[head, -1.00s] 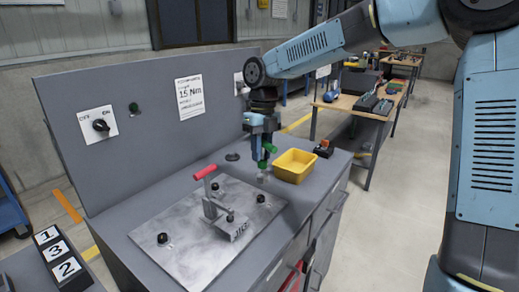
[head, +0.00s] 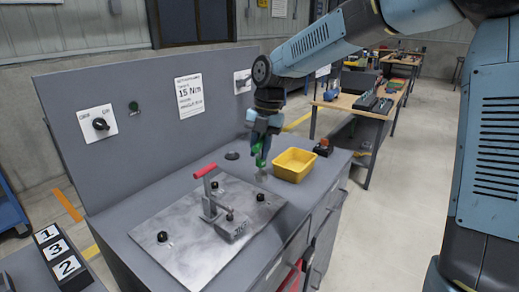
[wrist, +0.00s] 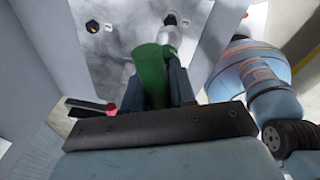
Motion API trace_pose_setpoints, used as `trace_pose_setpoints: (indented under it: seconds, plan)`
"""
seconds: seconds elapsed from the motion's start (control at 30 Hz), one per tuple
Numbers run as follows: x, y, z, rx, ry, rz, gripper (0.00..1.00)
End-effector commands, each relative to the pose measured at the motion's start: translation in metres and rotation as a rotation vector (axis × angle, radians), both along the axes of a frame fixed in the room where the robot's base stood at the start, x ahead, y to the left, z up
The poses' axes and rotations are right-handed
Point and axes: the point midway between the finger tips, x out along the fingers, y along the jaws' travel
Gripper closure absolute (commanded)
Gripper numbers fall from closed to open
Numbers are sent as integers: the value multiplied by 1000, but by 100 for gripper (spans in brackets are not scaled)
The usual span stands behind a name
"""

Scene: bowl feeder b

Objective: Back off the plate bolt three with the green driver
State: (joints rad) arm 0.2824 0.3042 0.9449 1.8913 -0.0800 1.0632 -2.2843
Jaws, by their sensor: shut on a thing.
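The plate (head: 180,258) lies flat on the grey bench. Dark bolts show at its front left (head: 162,236), right (head: 260,197) and back (head: 214,185). The driver's tip looks apart from these bolts. I cannot tell which bolt is number three.
A red-handled toggle clamp (head: 207,190) rises from the plate's middle. A grey panel (head: 70,130) with a knob backs the bench. Number cards (head: 55,252) lie at left.

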Motion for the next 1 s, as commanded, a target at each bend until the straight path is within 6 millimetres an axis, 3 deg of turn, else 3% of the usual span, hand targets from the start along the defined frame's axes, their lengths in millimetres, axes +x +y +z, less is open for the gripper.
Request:
trace_pose_setpoints:
  seconds: [0.27, 1.0]
  plan:
    - [0, 0, 1, -1, -3, -324, 100]
    - [0, 0, -46, 0, 1, -309, 100]
